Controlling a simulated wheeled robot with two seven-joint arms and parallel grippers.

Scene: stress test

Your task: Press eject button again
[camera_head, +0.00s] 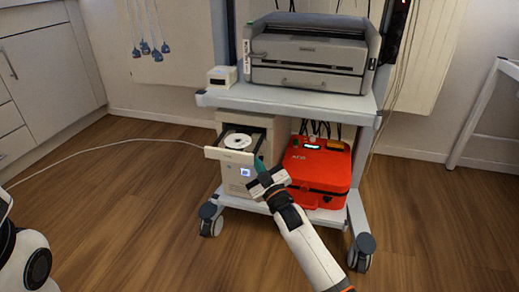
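A beige computer tower (236,186) stands on the cart's lower shelf. Its disc tray (229,155) is slid out, with a white disc (238,141) lying in it. A small blue-lit square (245,172) shows on the tower's front, below the tray; I cannot tell whether it is the eject button. My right gripper (259,166) is at the right side of the tower's front, close to the tray's right end. I cannot tell whether it touches the tower, and its fingers are too small to read. Part of my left arm shows at the left edge; its gripper is out of view.
A red case (318,172) sits right of the tower, close to my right gripper. A grey printer (308,52) and a small white box (222,77) stand on the upper shelf (290,101). A white cable (100,150) runs left from the tower. The floor in front is clear.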

